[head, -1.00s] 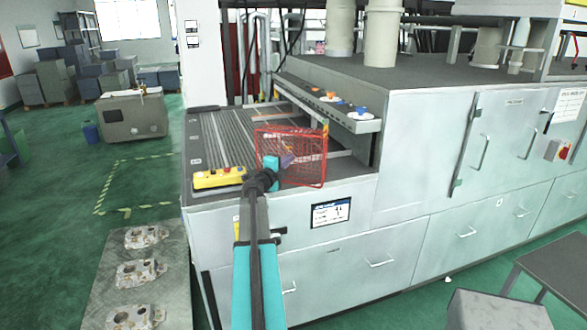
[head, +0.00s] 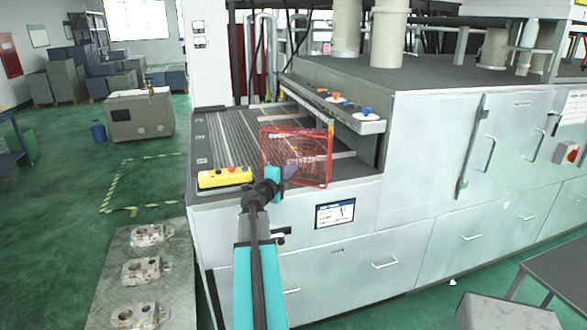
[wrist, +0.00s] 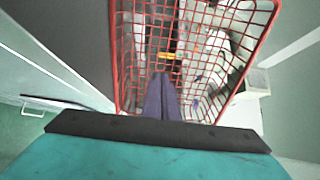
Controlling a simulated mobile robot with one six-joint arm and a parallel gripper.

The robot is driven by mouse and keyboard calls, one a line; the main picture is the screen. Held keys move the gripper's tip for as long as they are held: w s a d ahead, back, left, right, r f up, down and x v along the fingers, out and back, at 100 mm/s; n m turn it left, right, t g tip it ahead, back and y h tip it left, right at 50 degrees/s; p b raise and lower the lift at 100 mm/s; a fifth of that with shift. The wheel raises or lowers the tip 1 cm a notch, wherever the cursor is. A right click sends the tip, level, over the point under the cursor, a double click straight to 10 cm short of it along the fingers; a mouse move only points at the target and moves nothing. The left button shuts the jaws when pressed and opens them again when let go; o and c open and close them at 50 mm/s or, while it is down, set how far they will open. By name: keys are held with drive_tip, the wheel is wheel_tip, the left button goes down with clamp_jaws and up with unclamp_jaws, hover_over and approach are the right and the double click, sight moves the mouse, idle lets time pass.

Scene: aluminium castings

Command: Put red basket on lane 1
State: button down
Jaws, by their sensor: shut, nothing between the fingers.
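The red wire basket (head: 318,160) stands at the front right of the grey ribbed lane table (head: 222,140). My gripper (head: 291,171) is in front of the basket's near side, with its dark fingers closed together and empty. In the wrist view, the red mesh (wrist: 205,62) fills the upper middle. The closed fingertips (wrist: 163,78) show against the mesh there; I cannot tell whether they touch it. The lane labels along the table's left edge are too small to read.
A yellow button box (head: 225,178) sits on the table's front left corner. A raised ledge (head: 345,118) with coloured buttons runs behind the basket to the right. A pallet (head: 115,300) with castings lies at the lower left. Green floor (head: 75,190) is clear on the left.

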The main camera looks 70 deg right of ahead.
drive_tip(key=shift+w+a+b, duration=0.15)
drive_tip(key=shift+a+b, duration=0.2)
drive_tip(key=shift+a, duration=1.15)
drive_tip(key=shift+w+a+b, duration=0.15)
drive_tip(key=shift+a+b, duration=0.15)
drive_tip(key=shift+a, duration=1.15)
